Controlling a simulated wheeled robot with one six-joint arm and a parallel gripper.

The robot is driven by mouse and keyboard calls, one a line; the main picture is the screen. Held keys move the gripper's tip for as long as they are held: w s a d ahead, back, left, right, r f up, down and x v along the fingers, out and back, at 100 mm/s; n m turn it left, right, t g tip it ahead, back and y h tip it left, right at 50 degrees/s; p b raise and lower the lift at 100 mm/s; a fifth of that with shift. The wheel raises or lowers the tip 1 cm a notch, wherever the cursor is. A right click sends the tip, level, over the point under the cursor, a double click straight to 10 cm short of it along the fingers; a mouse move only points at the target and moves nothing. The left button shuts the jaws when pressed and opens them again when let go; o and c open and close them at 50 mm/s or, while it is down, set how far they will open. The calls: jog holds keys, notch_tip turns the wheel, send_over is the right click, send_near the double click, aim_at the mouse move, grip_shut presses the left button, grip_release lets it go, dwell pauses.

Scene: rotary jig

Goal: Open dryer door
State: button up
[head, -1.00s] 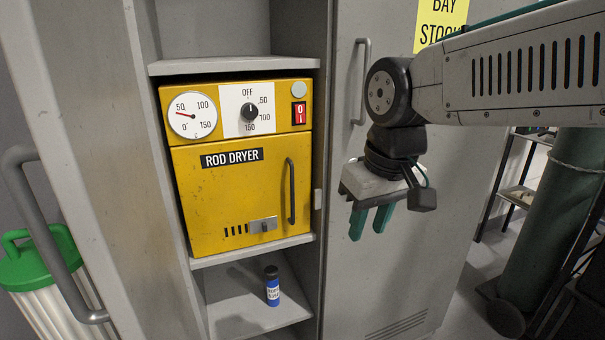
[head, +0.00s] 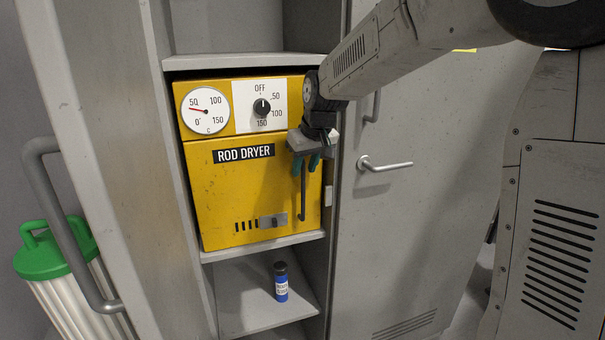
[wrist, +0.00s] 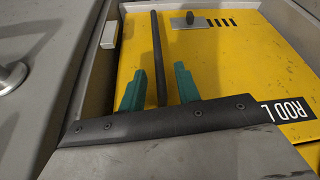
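The yellow rod dryer (head: 215,195) sits on a shelf in the grey cabinet, its door shut flush. The dryer's dark vertical handle (head: 303,203) is on the right side of its door; it also shows in the wrist view (wrist: 159,60). My gripper (head: 307,165) is at the upper part of the handle. In the wrist view my gripper (wrist: 160,88) has its two green fingers apart, one on each side of the handle, with gaps visible on both sides. My gripper and wrist hide the handle's top and the dryer's upper right corner in the head view.
A grey latch (head: 272,221) is low on the dryer door. A blue bottle (head: 281,284) stands on the shelf below. The open cabinet door (head: 100,150) is at left, a closed grey door with a lever handle (head: 385,165) at right. A green-lidded bin (head: 42,255) stands far left.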

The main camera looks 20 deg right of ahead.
jog(key=shift+x, duration=1.4)
grip_shut()
